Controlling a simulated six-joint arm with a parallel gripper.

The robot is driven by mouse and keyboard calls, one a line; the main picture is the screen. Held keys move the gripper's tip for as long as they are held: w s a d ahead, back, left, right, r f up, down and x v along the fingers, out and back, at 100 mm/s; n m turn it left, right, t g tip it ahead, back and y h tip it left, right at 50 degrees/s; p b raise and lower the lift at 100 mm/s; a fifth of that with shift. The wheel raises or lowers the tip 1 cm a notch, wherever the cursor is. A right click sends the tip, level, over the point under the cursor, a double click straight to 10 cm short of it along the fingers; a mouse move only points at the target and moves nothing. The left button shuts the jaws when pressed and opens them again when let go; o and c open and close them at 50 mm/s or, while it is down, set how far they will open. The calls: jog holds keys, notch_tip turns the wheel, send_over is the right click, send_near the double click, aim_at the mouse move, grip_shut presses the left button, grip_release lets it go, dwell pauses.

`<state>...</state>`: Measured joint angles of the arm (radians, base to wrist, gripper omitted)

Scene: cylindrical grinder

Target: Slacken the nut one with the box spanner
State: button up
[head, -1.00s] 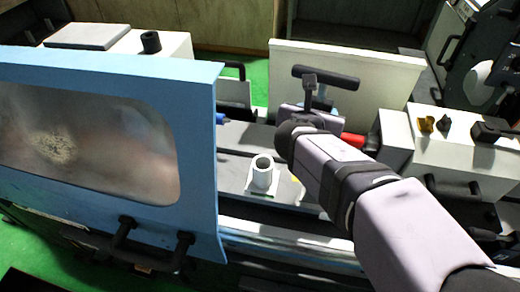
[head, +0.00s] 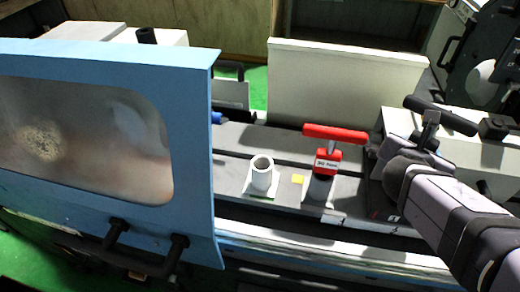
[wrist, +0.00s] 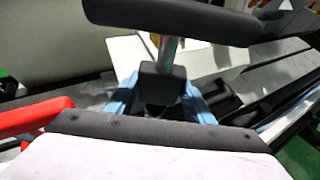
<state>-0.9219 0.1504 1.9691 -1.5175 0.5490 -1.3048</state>
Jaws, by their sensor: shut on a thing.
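A black T-handled tool (head: 440,115), which looks like the box spanner, is upright in my gripper. Its dark block and steel shaft show in the wrist view (wrist: 163,82). My gripper's blue fingers (wrist: 160,98) are shut on that block, one on each side. In the head view the gripper is over the right part of the machine bed, and its fingers are hidden by the arm. The spanner's lower end is hidden. I cannot make out nut one; the area below the gripper is covered, with a small numbered label (head: 392,217) just in front.
A red T-handled tool (head: 333,133) with a labelled block stands left of my gripper; its handle also shows in the wrist view (wrist: 35,115). A white hollow cylinder (head: 262,176) stands further left. A blue windowed guard (head: 190,110) and a pale back panel (head: 345,88) bound the bed.

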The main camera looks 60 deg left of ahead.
jog(key=shift+w+d+f, duration=0.1)
jog(key=shift+w+d, duration=0.05)
jog(key=shift+d, duration=0.35)
jog(key=shift+w+d+f, duration=0.1)
jog(key=shift+w+d, duration=0.05)
jog(key=shift+d, duration=0.35)
jog(key=shift+f+b, duration=0.75)
jog(key=shift+b, duration=0.05)
jog(key=shift+a+r+m+h+p, duration=0.1)
jog(key=shift+r+m+h+p, duration=0.1)
jog(key=shift+m+h+p, duration=0.2)
jog(key=shift+r+m+t+h+p, duration=0.1)
jog(key=shift+m+t+h+p, duration=0.2)
jog(key=shift+m+h+p, duration=0.35)
jog(key=m+h+p, duration=0.4)
jog(key=shift+a+h, duration=0.1)
jog(key=shift+h, duration=0.15)
jog(key=shift+f, duration=0.55)
jog(key=shift+f+b, duration=1.3)
jog(key=shift+f, duration=0.7)
